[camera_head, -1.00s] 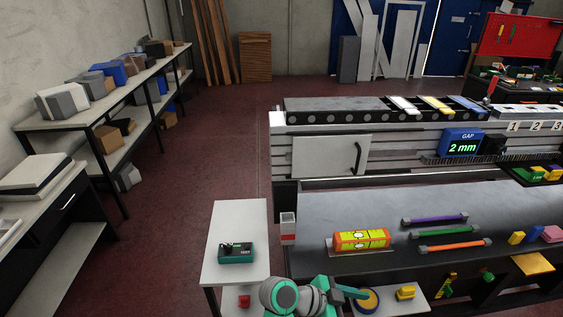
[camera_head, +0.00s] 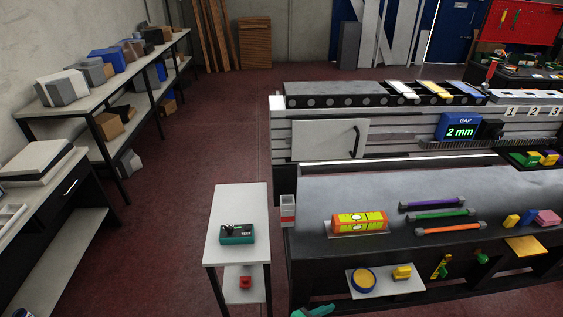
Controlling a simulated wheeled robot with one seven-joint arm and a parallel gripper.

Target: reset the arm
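Part of my arm (camera_head: 312,311), teal, shows only at the bottom edge of the head view. My gripper's fingers cannot be made out there. The grey table (camera_head: 325,187) in front carries an orange and yellow spirit level (camera_head: 360,222), with purple, green and orange rods to its right. A small white side table (camera_head: 226,202) stands to the left of it with a teal device (camera_head: 237,234) on top.
A white shelf (camera_head: 385,286) at the front holds a blue-rimmed round item (camera_head: 363,280) and a yellow block (camera_head: 402,272). A gap display (camera_head: 460,127) reading 2 mm stands on the bench behind. Red floor (camera_head: 160,230) is clear to the left, before the shelving.

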